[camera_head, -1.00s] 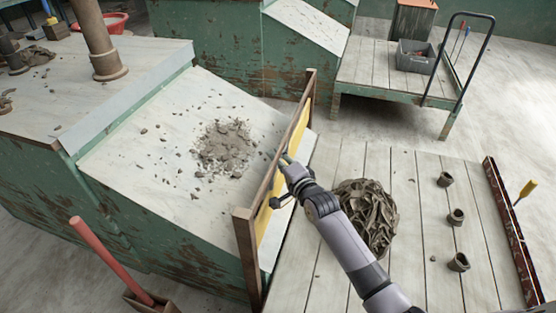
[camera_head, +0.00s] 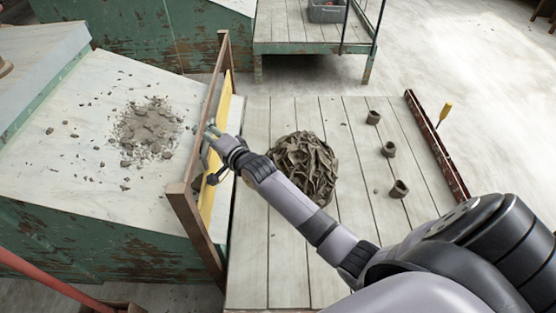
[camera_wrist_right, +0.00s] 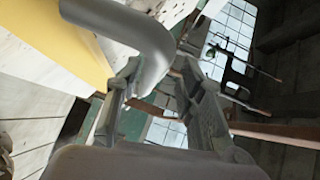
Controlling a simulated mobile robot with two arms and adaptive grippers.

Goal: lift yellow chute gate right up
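The yellow chute gate (camera_head: 209,196) stands in a brown wooden frame (camera_head: 186,215) across the low end of the pale chute (camera_head: 75,165). My right gripper (camera_head: 210,150) is at the gate's outer side, near its handle. In the right wrist view, a grey bent handle (camera_wrist_right: 150,65) comes down between the two fingers of my right gripper (camera_wrist_right: 158,80). The fingers stand apart, with a small gap showing beside the handle. The yellow gate panel (camera_wrist_right: 75,40) is at the upper left there. My left gripper is in neither current view.
Clay crumbs (camera_head: 150,125) lie on the chute. A clay heap (camera_head: 303,165) sits on the plank platform (camera_head: 260,260) beside my right arm, with small clay rings (camera_head: 388,149) to its right. A cart (camera_head: 290,35) stands behind.

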